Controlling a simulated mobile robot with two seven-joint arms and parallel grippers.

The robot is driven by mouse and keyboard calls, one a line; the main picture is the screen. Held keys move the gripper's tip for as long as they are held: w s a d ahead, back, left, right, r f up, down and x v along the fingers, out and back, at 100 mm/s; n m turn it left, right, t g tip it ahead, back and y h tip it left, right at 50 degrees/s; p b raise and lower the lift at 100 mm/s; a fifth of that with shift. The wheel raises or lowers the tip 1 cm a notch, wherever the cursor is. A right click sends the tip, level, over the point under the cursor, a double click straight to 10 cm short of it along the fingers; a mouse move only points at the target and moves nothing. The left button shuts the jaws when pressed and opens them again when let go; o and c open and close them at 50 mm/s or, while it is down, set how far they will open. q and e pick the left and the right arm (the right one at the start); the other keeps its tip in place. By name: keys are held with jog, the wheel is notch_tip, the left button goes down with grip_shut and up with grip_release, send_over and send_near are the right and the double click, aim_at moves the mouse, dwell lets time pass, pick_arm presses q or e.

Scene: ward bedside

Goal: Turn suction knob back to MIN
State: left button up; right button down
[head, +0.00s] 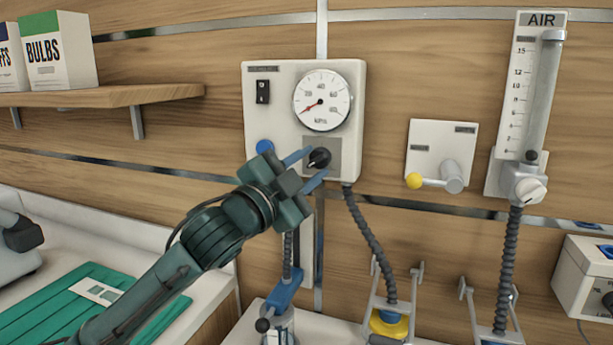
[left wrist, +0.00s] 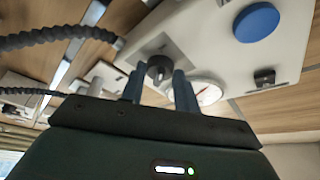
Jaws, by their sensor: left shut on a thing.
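The black suction knob (head: 320,158) sits on a grey square plate low on the white suction panel (head: 275,90) on the wall. My left gripper (head: 306,168) comes from the lower left, with its two blue fingers either side of the knob, shut on it. In the left wrist view the knob (left wrist: 159,70) shows between the fingertips (left wrist: 158,82). The round gauge (head: 322,100) above has a red needle pointing to the lower left. The MIN marking is too small to read. My right gripper is not in view.
A blue button (head: 264,146) is just left of the knob. A lever with a yellow ball (head: 414,180) and the AIR flowmeter (head: 526,90) are to the right. A grey hose (head: 368,240) hangs below the panel. A shelf (head: 110,95) is at upper left.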

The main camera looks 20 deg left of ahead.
pick_arm(q)
jog(key=shift+f+n+b, duration=0.15)
jog(key=shift+n+b, duration=0.15)
jog(key=shift+n, duration=0.6)
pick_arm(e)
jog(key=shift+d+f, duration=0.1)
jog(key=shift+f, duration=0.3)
pick_arm(q)
jog(key=shift+d+n+t, duration=0.1)
jog(key=shift+n+t, duration=0.2)
jog(key=shift+t, duration=0.1)
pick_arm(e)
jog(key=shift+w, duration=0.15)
pick_arm(q)
jog(key=o, duration=1)
jog(key=shift+c, duration=0.2)
